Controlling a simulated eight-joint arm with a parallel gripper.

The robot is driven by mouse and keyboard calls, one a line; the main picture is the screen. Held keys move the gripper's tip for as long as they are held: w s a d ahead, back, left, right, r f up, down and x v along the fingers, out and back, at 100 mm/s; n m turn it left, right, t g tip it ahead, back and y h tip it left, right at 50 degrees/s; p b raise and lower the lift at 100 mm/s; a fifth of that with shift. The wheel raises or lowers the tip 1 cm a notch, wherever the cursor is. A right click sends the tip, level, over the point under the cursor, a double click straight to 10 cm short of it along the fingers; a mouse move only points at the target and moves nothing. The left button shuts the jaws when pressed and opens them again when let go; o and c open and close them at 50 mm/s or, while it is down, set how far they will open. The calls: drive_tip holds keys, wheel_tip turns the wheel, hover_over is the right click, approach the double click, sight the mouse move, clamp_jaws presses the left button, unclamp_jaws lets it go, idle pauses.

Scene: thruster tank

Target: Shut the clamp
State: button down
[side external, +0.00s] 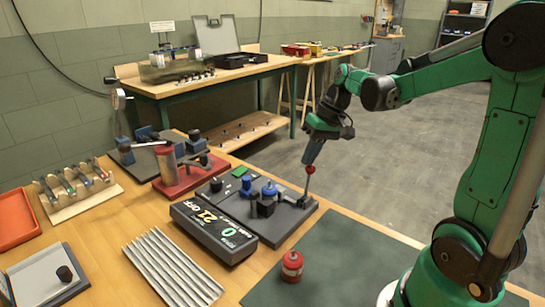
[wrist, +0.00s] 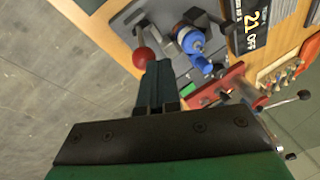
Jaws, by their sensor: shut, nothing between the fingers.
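The clamp (side external: 304,200) sits at the right end of a dark grey base plate (side external: 277,238). Its lever stands nearly upright and ends in a red ball knob (side external: 309,169). The knob also shows in the wrist view (wrist: 143,57). A blue part (side external: 268,190) stands on the plate left of the clamp, and it shows blue in the wrist view (wrist: 191,41). My gripper (side external: 311,157) is shut and empty, pointing down, with its tips right at the knob. I cannot tell whether they touch it. In the wrist view the fingers (wrist: 155,75) partly hide the lever area.
A display box (side external: 213,230) stands left of the plate. A red can (side external: 292,266) stands on the dark mat (side external: 335,270) in front. A red vise-like fixture (side external: 185,178) stands behind left. Open floor lies beyond the table's right edge.

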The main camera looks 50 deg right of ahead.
drive_tip(key=shift+d+f+y, duration=0.1)
drive_tip(key=shift+d+y, duration=0.3)
drive_tip(key=shift+d, duration=0.4)
drive_tip(key=shift+r, duration=0.75)
